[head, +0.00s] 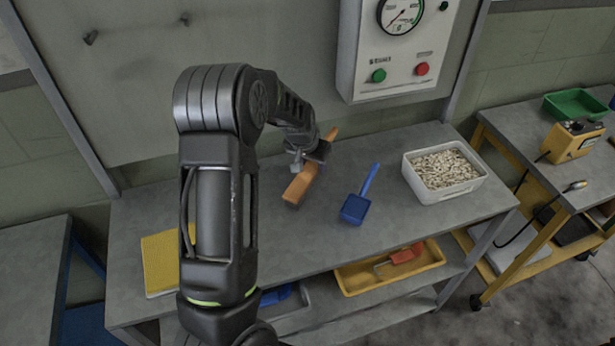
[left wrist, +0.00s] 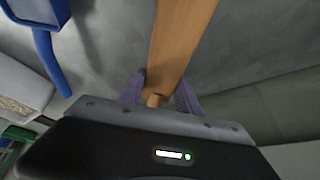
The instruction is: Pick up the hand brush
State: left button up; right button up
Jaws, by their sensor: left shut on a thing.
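The hand brush (head: 298,190) is a long orange-brown wooden piece over the middle of the grey bench top. Its narrow handle end points to the back of the bench. My left gripper (head: 310,156) reaches down over the handle. In the left wrist view the brush (left wrist: 180,42) runs away from the gripper, and the two fingers (left wrist: 160,98) are closed on either side of its narrow handle. I cannot tell whether the brush touches the bench. My right gripper is not in view.
A blue scoop (head: 354,209) lies right of the brush. A white bin (head: 413,186) of pale pellets stands farther right. A yellow pad (head: 160,262) lies at the left. A yellow tray (head: 350,281) with a red-handled tool is on the shelf below. A gauge panel (head: 402,75) hangs behind.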

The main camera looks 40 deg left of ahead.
pick_arm(q)
grip_shut()
jog(key=shift+r, duration=0.15)
jog(key=shift+r+b, duration=0.3)
jog(key=shift+r, duration=0.3)
notch_tip(320, 180, up, 2)
jog(key=shift+r+b, duration=0.1)
jog(key=shift+b, duration=0.35)
jog(key=s+d, duration=0.4)
jog(key=s+d+b, duration=0.1)
jog(key=s+d, duration=0.3)
jog(key=s, duration=0.1)
jog(key=s+d+b, duration=0.1)
jog(key=s+d, duration=0.3)
jog(key=shift+s, duration=0.3)
jog(key=shift+a, duration=0.1)
